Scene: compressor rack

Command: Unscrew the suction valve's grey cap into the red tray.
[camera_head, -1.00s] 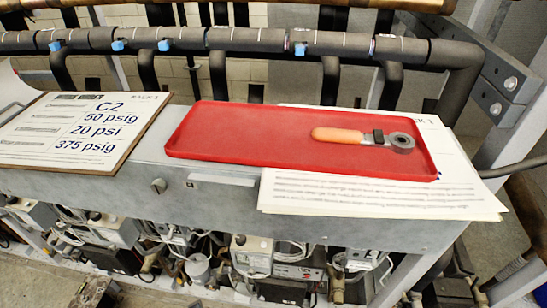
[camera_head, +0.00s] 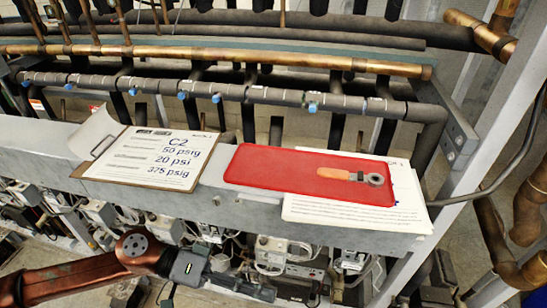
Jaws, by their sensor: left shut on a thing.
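The red tray (camera_head: 262,172) lies on top of the grey rack beam, partly over white papers. It holds a ratchet wrench (camera_head: 352,175) with an orange handle, and I see no cap in it. My left gripper (camera_head: 270,292) reaches in from the lower left, below and in front of the beam, left of and below the tray. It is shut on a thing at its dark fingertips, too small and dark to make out. I cannot pick out the suction valve or its grey cap among the crowded fittings. My right gripper is out of view.
A C2 clipboard (camera_head: 150,158) lies on the beam left of the tray, and white papers (camera_head: 395,222) stick out under the tray. The grey beam (camera_head: 235,212) overhangs crowded compressor fittings. A copper pipe (camera_head: 230,56) and black pipes run behind. A grey post stands at right.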

